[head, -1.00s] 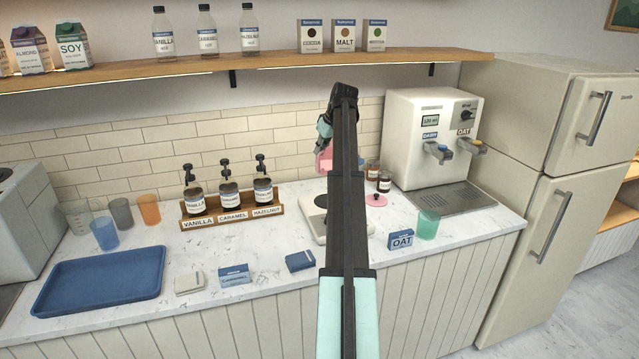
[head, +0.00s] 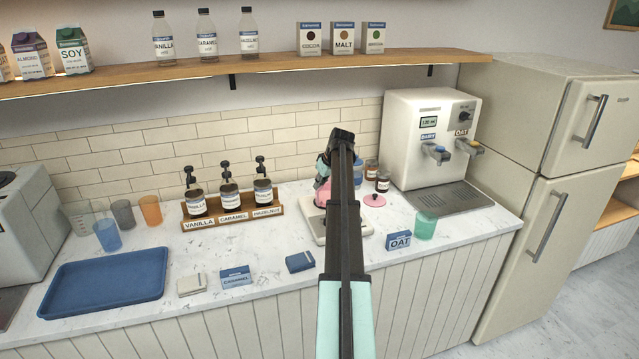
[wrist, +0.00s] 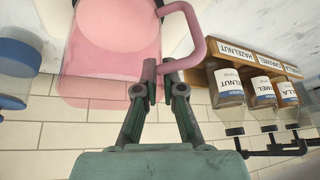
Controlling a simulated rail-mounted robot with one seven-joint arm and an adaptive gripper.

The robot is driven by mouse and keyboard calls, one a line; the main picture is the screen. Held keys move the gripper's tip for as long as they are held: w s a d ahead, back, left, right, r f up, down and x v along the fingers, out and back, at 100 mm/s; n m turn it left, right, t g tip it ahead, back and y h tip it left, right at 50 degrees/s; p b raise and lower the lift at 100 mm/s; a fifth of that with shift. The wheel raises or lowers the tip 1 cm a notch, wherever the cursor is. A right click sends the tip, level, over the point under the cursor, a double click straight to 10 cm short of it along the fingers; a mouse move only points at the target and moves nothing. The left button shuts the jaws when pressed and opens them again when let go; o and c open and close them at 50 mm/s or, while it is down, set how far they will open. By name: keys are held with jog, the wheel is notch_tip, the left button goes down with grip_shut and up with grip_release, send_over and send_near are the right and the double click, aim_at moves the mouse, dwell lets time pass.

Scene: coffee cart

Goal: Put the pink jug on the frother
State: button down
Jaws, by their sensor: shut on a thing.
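The pink jug (head: 323,192) is translucent and sits low at the white frother (head: 310,222), mostly behind my arm in the head view. I cannot tell whether its bottom touches the frother. In the wrist view the pink jug (wrist: 115,45) fills the top left, with its handle toward my gripper. My gripper (wrist: 163,75) is shut on the handle. In the head view my gripper (head: 325,170) is partly hidden by my own arm. The frother's middle is hidden too.
A syrup rack (head: 232,216) with several pump bottles stands left of the frother. A pink lid (head: 374,200) and small jars (head: 383,181) lie to the right, beside the milk dispenser (head: 432,140).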

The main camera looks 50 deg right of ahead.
dwell(0.3)
jog(key=c, duration=1.3)
grip_release()
jog(key=b+v, duration=0.3)
jog(key=v, duration=0.9)
